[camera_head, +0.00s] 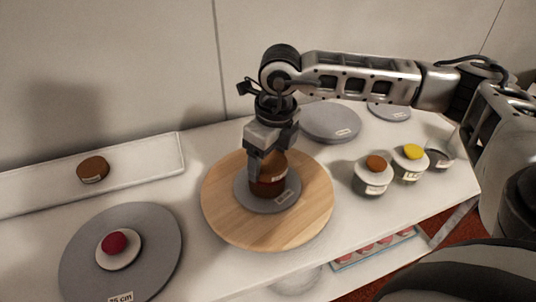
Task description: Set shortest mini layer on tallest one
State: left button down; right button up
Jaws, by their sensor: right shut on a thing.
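My right gripper (268,155) comes down from above and is shut on a brown mini layer (272,166). This layer is at the top of a dark brown cylindrical shape (268,188) on a small grey disc (284,200). The disc lies on a round wooden turntable (225,222). The fingers hide part of the brown shapes, and I cannot tell whether the held layer rests on the lower one or just above it. Another short brown mini layer (93,169) lies on a long white tray at the left. My left gripper is not in view.
The white tray (150,160) runs along the back left. A grey 25 cm disc (75,265) carries a white round with a red ball (114,243). Grey discs (330,122) lie behind. Containers with brown (372,180) and yellow (409,168) tops stand at the right.

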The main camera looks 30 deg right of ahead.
aim_at(274, 164)
jog(key=shift+f, duration=0.25)
jog(key=shift+f+b, duration=0.25)
jog(key=shift+b, duration=0.05)
jog(key=o, duration=0.9)
jog(key=shift+r, duration=0.1)
jog(key=shift+o, duration=0.3)
jog(key=shift+r, duration=0.15)
notch_tip(274, 164, up, 12)
jog(key=s, duration=0.1)
jog(key=shift+s+d, duration=0.2)
